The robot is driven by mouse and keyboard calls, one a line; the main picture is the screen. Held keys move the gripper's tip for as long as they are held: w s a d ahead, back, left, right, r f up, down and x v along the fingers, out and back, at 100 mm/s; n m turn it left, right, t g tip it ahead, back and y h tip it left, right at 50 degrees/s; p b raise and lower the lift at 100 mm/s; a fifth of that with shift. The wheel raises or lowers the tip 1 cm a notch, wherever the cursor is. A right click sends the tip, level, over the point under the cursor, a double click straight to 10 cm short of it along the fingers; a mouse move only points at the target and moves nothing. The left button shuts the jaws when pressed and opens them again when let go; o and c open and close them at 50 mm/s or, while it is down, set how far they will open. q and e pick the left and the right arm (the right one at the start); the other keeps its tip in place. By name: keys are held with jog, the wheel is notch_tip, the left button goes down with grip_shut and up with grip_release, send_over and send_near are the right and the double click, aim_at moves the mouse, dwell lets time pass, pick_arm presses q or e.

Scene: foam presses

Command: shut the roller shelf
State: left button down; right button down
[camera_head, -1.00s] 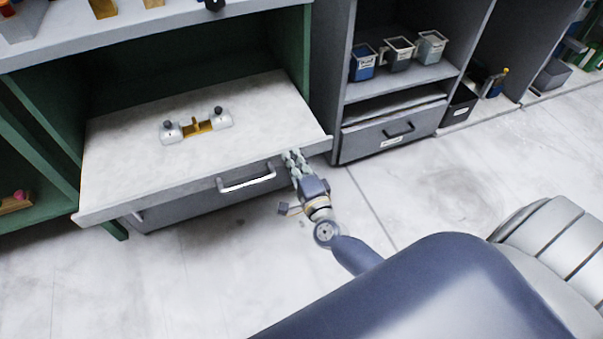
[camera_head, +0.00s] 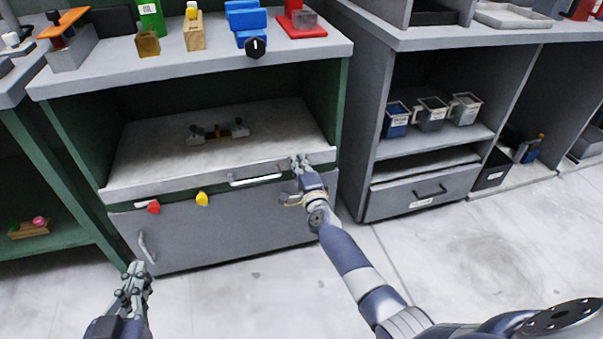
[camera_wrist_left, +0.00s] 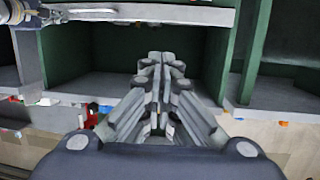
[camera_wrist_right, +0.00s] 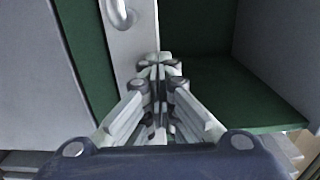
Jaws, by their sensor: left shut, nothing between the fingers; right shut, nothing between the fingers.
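The roller shelf (camera_head: 160,160) is a pale grey pull-out board in the green-sided cabinet. My left gripper (camera_head: 136,270) is shut and empty, low in front of the cabinet's left side.
A fixture with two dark knobs (camera_head: 218,134) stands on the shelf. Blocks stand on the worktop (camera_head: 110,72). A grey cabinet with cups (camera_head: 432,112) is to the right.

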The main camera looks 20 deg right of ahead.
pick_arm(q)
jog(key=r, duration=0.1)
jog(key=r+t, duration=0.1)
jog(key=w+r, duration=0.1)
jog(key=shift+d+t, duration=0.35)
jog(key=shift+t, duration=0.05)
pick_arm(e)
jog(key=shift+w+d+r, duration=0.15)
jog(key=shift+w+r, duration=0.1)
jog(key=shift+w, duration=0.55)
jog(key=shift+r, duration=0.1)
pick_arm(q)
jog(key=shift+f, duration=0.1)
